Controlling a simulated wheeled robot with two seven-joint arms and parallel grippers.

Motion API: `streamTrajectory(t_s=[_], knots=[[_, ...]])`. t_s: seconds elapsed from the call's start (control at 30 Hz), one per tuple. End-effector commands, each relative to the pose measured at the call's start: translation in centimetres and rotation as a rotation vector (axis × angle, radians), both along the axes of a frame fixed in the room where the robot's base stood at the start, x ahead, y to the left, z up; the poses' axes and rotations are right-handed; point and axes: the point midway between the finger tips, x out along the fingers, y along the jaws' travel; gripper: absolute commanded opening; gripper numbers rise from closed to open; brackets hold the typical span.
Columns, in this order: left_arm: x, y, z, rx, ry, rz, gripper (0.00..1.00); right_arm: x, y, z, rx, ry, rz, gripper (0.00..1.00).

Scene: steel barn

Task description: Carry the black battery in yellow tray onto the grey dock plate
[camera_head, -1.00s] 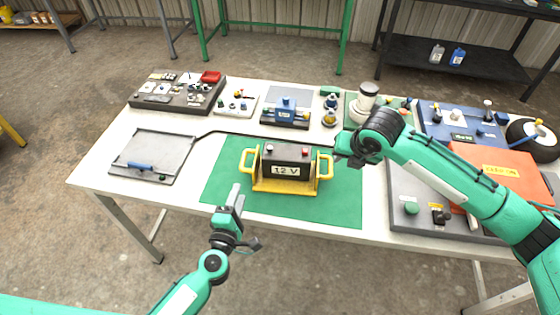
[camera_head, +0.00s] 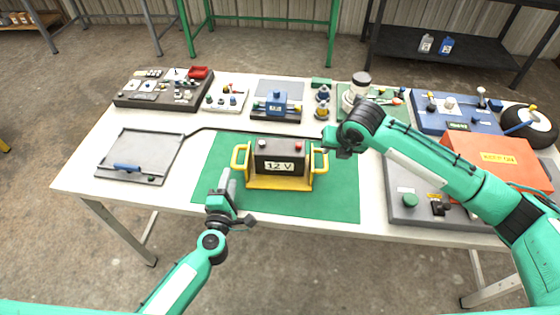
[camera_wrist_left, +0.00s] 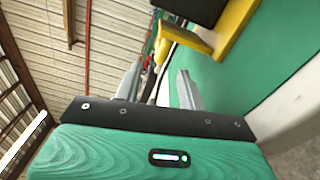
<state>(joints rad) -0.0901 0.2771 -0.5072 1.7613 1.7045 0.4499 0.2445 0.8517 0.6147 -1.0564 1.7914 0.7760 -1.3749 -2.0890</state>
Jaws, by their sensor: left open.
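The black battery (camera_head: 279,157), labelled 12 V, sits in a yellow tray (camera_head: 262,184) with a handle at each side, on a green mat. The grey dock plate (camera_head: 143,153) lies flat on the table to the left, with a blue handle (camera_head: 127,168) on its front part. My left gripper (camera_head: 226,181) is open and empty, just short of the tray's left handle; in the left wrist view, part of the yellow tray (camera_wrist_left: 231,30) shows beyond the fingers (camera_wrist_left: 158,90). My right gripper (camera_head: 333,143) is beside the tray's right handle; its fingers are hidden by its own wrist.
The green mat (camera_head: 333,205) has bare room around the tray. A dark parts board (camera_head: 125,102) and a blue device (camera_head: 276,103) stand along the back. An orange box (camera_head: 478,150) stands at the right. A dark cable runs behind the battery toward the plate.

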Motion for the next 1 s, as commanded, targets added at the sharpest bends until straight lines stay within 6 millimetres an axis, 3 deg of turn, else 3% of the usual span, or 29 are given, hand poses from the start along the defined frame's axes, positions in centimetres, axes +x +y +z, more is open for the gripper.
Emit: streamTrajectory(t_s=[0.3, 0.5, 0.7, 1.0], knots=[[5.9, -0.6, 0.1, 0.001, -0.001, -0.001, 0.40, 2.2, 1.0, -5.4, 0.002, 0.002, -0.001, 0.25], [8.6, -0.8, 0.1, -0.001, -0.001, 0.000, 0.40, 3.3, 1.4, -7.8, 0.001, 0.001, -0.002, 0.25], [9.8, -0.9, 0.0, -0.001, 0.001, 0.000, 0.40, 3.8, 1.5, -8.9, 0.000, -0.001, 0.000, 0.25], [10.0, -0.9, 0.0, -0.001, 0.001, 0.000, 0.40, 3.9, 1.5, -9.1, 0.000, -0.001, 0.000, 0.25]])
